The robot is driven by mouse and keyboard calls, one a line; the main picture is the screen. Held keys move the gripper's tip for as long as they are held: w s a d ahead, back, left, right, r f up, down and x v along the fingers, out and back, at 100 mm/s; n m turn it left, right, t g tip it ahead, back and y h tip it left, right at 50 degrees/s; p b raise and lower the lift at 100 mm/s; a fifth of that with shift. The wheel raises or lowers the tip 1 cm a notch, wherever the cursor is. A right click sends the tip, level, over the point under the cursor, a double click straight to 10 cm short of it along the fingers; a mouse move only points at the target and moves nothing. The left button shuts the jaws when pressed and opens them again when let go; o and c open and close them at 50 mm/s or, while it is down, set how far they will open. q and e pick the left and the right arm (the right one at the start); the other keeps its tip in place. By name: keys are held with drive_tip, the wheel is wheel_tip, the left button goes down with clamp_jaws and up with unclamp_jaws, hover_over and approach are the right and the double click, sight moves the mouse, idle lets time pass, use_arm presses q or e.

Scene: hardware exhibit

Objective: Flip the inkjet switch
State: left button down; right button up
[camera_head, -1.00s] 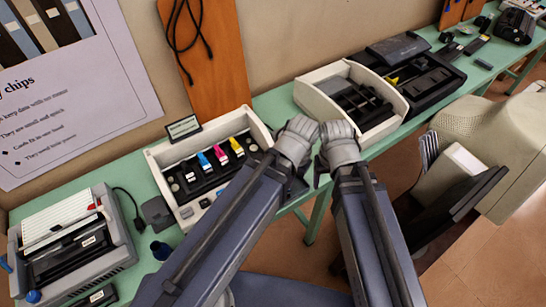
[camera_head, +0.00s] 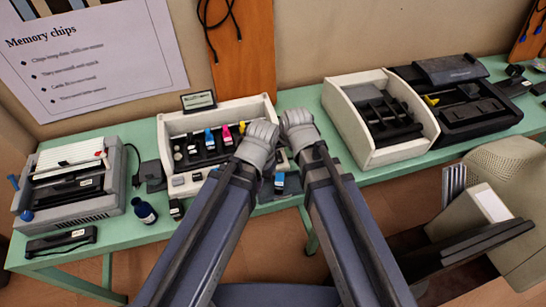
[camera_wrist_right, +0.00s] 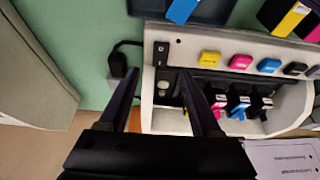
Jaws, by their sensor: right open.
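The inkjet, a white open-topped case (camera_head: 259,101) with colored cartridges, stands on the green table in the head view. Its right end is partly hidden by my arms. In the right wrist view, the case (camera_wrist_right: 150,120) appears turned around, with yellow, magenta, cyan and black labels. A dark strip (camera_wrist_right: 161,62) with small round spots lies at its left end there; I cannot tell whether this is the switch. My right gripper (camera_head: 297,124) is at the case's right end; its fingers (camera_wrist_right: 160,82) are open and empty. My left gripper (camera_head: 261,137) is beside it, its fingers hidden.
A large white unit (camera_head: 354,125) stands close to the right of the inkjet. A grey printer (camera_head: 110,191) and a dark bottle (camera_head: 144,210) are to the left. A small sign (camera_head: 198,100) stands behind. Loose cartridges lie before the inkjet, one blue-labelled (camera_wrist_right: 183,9).

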sight(278, 156)
use_arm(q)
drive_tip(key=shift+a+f, duration=0.1)
use_arm(e)
drive_tip(key=shift+a+f, duration=0.1)
drive_tip(key=shift+w+f, duration=0.1)
drive_tip(key=shift+f, duration=0.1)
use_arm(q)
wheel_tip(278, 156, down, 7)
drive_tip(key=b, duration=0.7)
use_arm(e)
drive_tip(key=x, duration=0.7)
drive_tip(key=shift+f, duration=0.2)
drive_tip(key=shift+r, duration=0.1)
clamp_jaws()
